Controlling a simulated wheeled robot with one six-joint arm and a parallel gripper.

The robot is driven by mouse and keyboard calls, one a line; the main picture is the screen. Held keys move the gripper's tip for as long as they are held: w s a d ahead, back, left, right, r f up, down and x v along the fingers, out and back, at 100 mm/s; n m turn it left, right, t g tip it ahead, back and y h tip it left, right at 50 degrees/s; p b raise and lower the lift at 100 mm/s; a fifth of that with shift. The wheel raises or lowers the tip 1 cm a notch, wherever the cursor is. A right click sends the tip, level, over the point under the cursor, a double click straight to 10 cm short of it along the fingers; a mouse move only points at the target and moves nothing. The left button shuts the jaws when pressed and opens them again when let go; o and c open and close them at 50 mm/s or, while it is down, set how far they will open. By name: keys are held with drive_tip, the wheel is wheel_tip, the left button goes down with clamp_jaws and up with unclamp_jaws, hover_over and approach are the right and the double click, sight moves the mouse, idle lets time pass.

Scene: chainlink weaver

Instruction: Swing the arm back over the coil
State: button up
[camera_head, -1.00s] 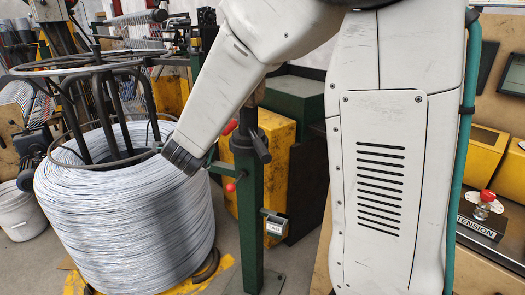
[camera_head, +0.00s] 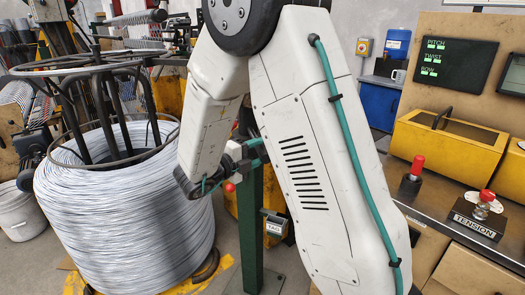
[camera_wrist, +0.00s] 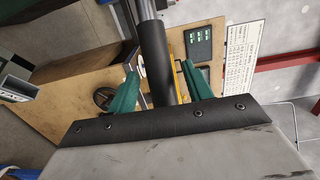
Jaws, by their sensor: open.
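The coil (camera_head: 120,215) is a large drum-shaped bundle of pale grey wire at the left of the head view, around a dark metal frame (camera_head: 100,105). My arm's dark lower end is just right of the coil and overlaps its right edge in the picture; I cannot tell the depth gap. My gripper (camera_wrist: 160,68) shows in the wrist view as two green fingers held apart. A dark rod with a grey upper end shows between them, and I cannot tell whether it touches either. The fingers are not clear in the head view. The coil is not visible in the wrist view.
A green post (camera_head: 250,235) with a small tag box (camera_head: 274,222) stands right of the coil. At the right, a bench carries a yellow box (camera_head: 445,145), a red knob (camera_head: 417,165) and a tension control (camera_head: 480,215). A white bucket (camera_head: 20,212) is far left.

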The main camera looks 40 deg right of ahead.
drive_tip(key=shift+d, duration=0.95)
clamp_jaws()
drive_tip(key=shift+w+a+m+g, duration=0.3)
drive_tip(key=shift+w+a+g, duration=0.1)
drive_tip(key=shift+a+g, duration=0.3)
unclamp_jaws()
